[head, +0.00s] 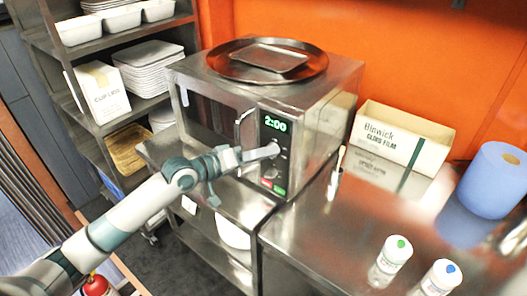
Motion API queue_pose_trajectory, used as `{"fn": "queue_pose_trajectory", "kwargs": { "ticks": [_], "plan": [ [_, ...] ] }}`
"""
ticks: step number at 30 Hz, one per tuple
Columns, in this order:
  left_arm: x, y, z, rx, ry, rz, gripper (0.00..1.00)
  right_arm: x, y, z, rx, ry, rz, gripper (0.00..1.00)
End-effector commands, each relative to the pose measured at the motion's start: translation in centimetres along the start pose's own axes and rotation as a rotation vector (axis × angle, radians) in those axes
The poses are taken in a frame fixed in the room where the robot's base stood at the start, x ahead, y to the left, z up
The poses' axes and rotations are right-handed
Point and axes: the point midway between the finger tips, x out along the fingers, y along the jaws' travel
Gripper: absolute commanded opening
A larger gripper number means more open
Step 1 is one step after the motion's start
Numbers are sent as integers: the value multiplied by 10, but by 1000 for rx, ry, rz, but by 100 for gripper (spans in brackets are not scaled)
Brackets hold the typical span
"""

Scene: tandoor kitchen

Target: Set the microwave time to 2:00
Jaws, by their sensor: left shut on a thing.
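The steel microwave (306,128) stands on a metal counter, its door closed. Its display (275,124) reads 2:00 in green digits. My left gripper (268,152) is at the black control panel, just below the display. It is shut on a dial there, and its fingers mostly hide the dial. Red and green buttons (273,187) show low on the panel, below the gripper. The door handle (238,128) is just left of the panel, close to my gripper. My right gripper is not in view.
A round tray (310,70) lies on top of the microwave. To the right on the counter are a cling film box (425,151), a blue roll (494,178), a brush (338,165) and two shakers (391,258). A shelf rack (75,98) stands at left.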

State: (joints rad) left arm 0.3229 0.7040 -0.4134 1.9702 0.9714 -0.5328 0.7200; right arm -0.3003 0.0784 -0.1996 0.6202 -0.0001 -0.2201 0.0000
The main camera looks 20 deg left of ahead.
Motion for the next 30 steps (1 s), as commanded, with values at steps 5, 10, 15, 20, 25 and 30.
{"fn": "queue_pose_trajectory", "kwargs": {
  "ticks": [5,10,15,20,25,30],
  "plan": [
    [0,-1,2,1,-3,-1,8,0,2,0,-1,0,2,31],
    [0,-1,2,0,-3,-1,37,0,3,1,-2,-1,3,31],
    [0,-1,1,-1,-2,-1,49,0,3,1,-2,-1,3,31],
    [0,0,1,-1,-1,0,49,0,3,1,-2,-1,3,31],
    [-4,-1,1,-1,0,-1,49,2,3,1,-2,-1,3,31],
    [-19,-3,2,0,-1,-2,49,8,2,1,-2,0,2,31]
  ]
}}
